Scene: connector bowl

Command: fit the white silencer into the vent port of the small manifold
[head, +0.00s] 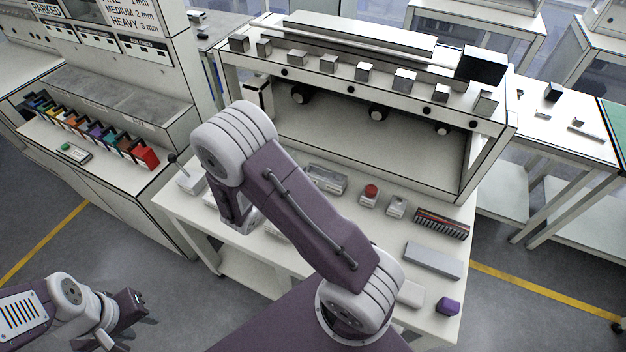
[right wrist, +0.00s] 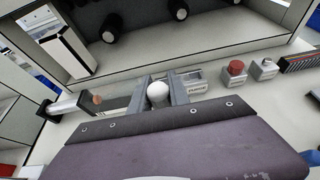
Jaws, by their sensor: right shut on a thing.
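The white silencer (right wrist: 158,94) shows as a white rounded piece between the two grey fingers of my right gripper (right wrist: 158,92), which is shut on it. Its lower part is hidden. In the head view my right gripper (head: 238,212) hangs over the bench's left part, partly covered by my own arm. A grey metallic block (head: 325,178) on the bench may be the small manifold; it also shows just right of the fingers in the right wrist view (right wrist: 195,83). I cannot make out its vent port. My left gripper (head: 130,312) is open and empty, away from the bench.
A red-topped button box (head: 370,194), a small grey box (head: 396,206), a dark terminal strip (head: 441,223) and a grey bar (head: 432,260) lie to the right. A purple piece (head: 447,306) is near the front. A shelf unit (head: 375,150) stands behind.

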